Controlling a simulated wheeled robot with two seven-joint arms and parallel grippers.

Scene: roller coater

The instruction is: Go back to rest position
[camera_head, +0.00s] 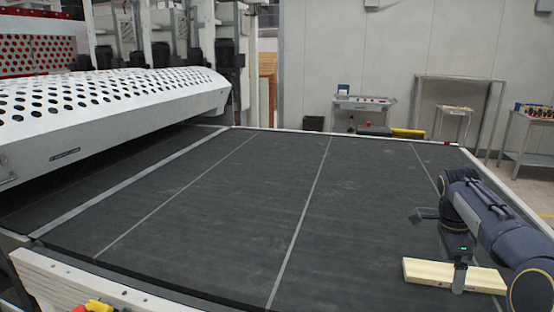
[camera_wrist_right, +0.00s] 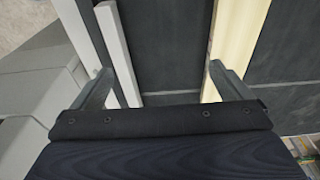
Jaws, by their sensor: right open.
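My right gripper (camera_head: 441,248) is open over the right side of the dark conveyor bed (camera_head: 255,215). A pale wooden board (camera_head: 425,271) lies on the bed at the lower right. One finger overlaps the board in the head view; whether it touches cannot be told. In the right wrist view the open fingers (camera_wrist_right: 160,82) have nothing held between them. The board (camera_wrist_right: 238,38) runs behind the right finger there, and a light grey rail (camera_wrist_right: 117,50) passes near the left finger. My left gripper is out of view.
The white perforated machine cover (camera_head: 110,105) stands over the left end of the bed. A light frame edge (camera_head: 70,280) with a yellow and red button runs along the front left. Carts and tables (camera_head: 362,105) stand by the back wall. The middle of the bed is clear.

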